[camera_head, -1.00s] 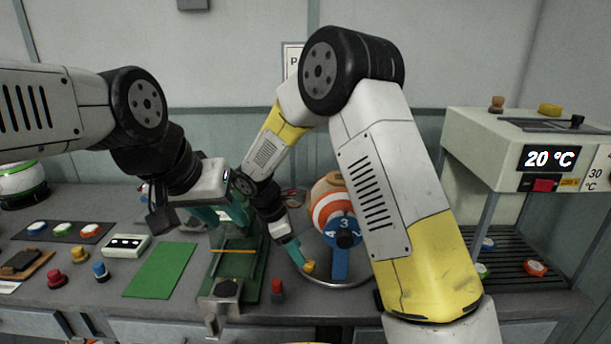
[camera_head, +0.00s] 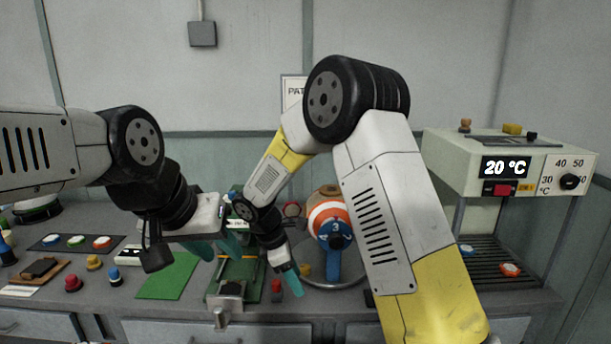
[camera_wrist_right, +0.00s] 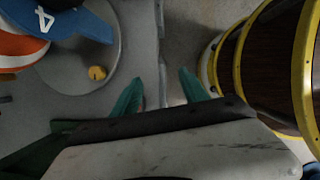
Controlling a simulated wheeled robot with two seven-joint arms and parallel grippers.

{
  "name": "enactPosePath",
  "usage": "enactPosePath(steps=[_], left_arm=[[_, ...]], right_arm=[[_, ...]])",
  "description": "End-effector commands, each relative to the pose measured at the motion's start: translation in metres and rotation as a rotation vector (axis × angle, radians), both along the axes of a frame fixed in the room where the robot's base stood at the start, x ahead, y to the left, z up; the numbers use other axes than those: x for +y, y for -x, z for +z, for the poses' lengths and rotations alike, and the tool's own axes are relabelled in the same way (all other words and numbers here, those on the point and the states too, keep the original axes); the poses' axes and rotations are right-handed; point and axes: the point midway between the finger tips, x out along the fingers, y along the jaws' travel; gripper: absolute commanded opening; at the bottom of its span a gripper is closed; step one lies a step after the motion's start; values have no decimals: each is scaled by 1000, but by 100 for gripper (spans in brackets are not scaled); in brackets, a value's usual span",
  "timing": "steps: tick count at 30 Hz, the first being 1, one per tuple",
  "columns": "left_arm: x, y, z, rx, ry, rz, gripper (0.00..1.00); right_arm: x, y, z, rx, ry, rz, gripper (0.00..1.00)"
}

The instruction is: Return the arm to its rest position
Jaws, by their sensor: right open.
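My right arm rises on the right of the head view and bends down toward the bench. My right gripper (camera_head: 292,277) hangs over the bench front, between the green press and the round tray. In the right wrist view its two teal fingers (camera_wrist_right: 160,92) are apart with nothing between them. My left arm comes in from the left, and its gripper (camera_head: 218,247) is above the green press (camera_head: 238,280). Its teal fingertips are partly hidden by the wrist, so its opening is unclear.
An orange-and-white striped ball (camera_head: 326,216) with a blue numbered holder (camera_head: 333,260) stands on the round tray (camera_head: 352,277). A heater box (camera_head: 460,160) reading 20 °C stands at right. A green mat (camera_head: 167,277), coloured knobs and discs lie at left.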

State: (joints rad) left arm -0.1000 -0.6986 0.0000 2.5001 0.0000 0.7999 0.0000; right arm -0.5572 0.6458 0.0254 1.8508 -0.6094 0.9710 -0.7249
Motion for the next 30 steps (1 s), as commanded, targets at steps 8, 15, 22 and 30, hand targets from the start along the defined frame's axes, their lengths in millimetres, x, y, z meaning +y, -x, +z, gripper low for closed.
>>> enactPosePath(steps=[8, 15, 22, 30], left_arm=[[0, 0, 0, -1, 0, 0, 36], [0, 0, 0, -1, 0, 0, 36], [0, 0, 0, -1, 0, 0, 36], [0, 0, 0, -1, 0, 0, 36]], right_arm=[[-19, 5, 33, -48, -67, -124, 52], [-47, 19, 75, -114, -166, -316, 52], [-93, 53, 137, -222, -341, -638, 52], [-142, 118, 195, -355, -598, -1078, 52]])
